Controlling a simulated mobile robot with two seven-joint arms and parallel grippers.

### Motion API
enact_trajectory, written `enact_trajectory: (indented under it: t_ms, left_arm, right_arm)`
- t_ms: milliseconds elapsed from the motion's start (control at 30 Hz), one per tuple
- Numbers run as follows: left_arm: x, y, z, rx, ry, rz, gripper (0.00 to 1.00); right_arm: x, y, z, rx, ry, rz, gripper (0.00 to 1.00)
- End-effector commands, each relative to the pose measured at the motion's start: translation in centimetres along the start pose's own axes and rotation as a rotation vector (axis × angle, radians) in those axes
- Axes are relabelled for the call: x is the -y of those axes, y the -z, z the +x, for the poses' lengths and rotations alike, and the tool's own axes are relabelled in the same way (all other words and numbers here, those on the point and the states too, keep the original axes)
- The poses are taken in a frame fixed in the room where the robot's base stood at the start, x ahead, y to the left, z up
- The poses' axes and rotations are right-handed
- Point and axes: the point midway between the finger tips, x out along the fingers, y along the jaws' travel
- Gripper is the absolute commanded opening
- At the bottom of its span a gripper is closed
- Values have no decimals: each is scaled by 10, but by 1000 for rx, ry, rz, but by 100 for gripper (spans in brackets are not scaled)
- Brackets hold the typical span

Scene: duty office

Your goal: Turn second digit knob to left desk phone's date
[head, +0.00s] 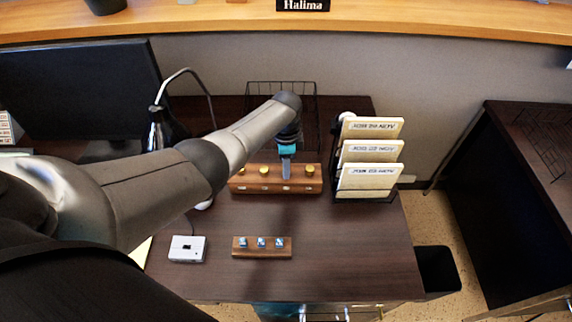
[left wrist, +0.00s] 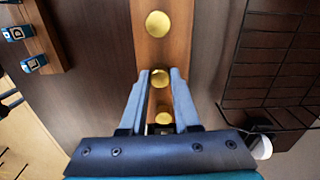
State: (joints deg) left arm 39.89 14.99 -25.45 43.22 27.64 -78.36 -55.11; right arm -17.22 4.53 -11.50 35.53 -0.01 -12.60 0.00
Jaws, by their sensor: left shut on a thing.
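A wooden block (head: 250,184) with a row of brass knobs stands at the back of the dark desk. My left gripper (head: 286,176) reaches down onto it in the head view and hides one knob, the third from the left. In the left wrist view, the gripper (left wrist: 160,80) has its fingers on either side of that brass knob (left wrist: 160,76) and is shut on it. Other knobs, one above (left wrist: 157,23) and one below (left wrist: 163,118), are free. I cannot make out a desk phone or its date. My right gripper is not in view.
A small block with blue lettered pieces (head: 262,253) and a grey device (head: 187,248) lie nearer. A rack of dated folders (head: 370,153) stands right of the knob block, a wire basket (head: 300,88) behind it. A monitor (head: 80,95) and black lamp (head: 163,130) are left.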

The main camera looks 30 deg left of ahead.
Motion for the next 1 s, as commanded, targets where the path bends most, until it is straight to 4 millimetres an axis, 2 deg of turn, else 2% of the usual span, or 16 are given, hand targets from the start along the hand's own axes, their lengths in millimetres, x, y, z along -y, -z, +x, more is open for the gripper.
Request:
enact_trajectory:
  t_ms: [300,867,900,1000]
  left_arm:
    - [0,1,0,-2,1,129,0]
    - [0,1,0,-3,0,156,0]
    - [0,1,0,-3,0,156,34]
    - [0,1,0,-2,0,155,45]
  right_arm:
    - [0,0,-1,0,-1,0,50]
    - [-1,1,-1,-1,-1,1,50]
    - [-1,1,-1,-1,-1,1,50]
    - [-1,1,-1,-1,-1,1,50]
